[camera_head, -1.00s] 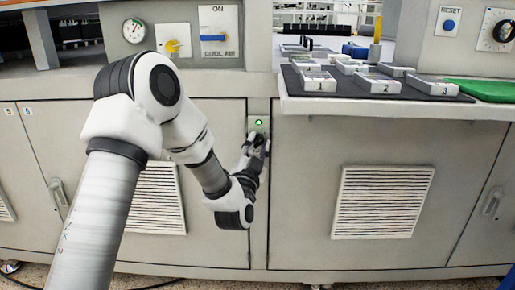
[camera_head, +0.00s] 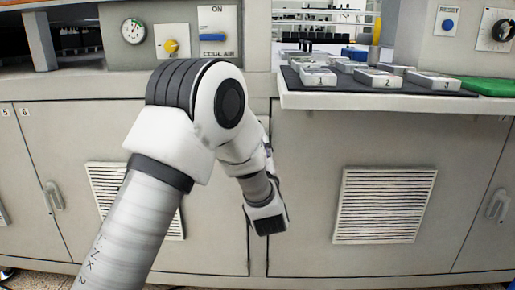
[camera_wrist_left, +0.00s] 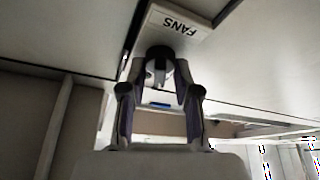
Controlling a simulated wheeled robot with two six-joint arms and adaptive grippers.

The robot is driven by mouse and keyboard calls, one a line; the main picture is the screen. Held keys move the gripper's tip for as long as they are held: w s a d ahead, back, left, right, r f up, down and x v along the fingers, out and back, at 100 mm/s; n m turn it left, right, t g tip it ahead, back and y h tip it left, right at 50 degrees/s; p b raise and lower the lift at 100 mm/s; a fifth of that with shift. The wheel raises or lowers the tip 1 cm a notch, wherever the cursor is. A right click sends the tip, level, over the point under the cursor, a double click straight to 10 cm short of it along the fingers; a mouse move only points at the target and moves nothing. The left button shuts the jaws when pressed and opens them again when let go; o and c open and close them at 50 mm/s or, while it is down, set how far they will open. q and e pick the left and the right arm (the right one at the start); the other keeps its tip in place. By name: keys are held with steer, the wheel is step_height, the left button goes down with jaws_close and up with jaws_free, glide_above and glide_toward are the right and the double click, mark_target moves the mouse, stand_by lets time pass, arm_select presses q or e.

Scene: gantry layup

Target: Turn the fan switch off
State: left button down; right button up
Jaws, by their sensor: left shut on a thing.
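The fan switch (camera_wrist_left: 160,58) is a dark round knob beside a pale plate with the label FANS (camera_wrist_left: 180,22), upside down in the left wrist view. My left gripper (camera_wrist_left: 158,76) has one finger on each side of the knob and is shut on it. In the head view my left arm reaches low to the cabinet front. Which way the knob points is hard to tell. My right gripper is not in view.
Above the switch, a shelf with a dark mat (camera_head: 385,88) and several numbered blocks juts out at the right. A yellow knob (camera_head: 171,46) and a COOL AIR switch (camera_head: 213,38) are on the upper panel. Vent grilles (camera_head: 384,205) mark the cabinet doors.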

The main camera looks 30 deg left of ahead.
arm_select(q)
steer(key=shift+n+g+y, duration=0.4)
steer(key=shift+n+g, duration=0.3)
steer(key=shift+n, duration=0.85)
steer(key=shift+n+g+y, duration=0.4)
steer(key=shift+n+g, duration=0.3)
steer(key=shift+n, duration=0.85)
steer(key=c, duration=1.2)
jaws_free()
steer(key=shift+d, duration=0.15)
steer(key=v, duration=0.7)
steer(key=shift+s+d, duration=0.1)
steer(key=shift+s, duration=0.05)
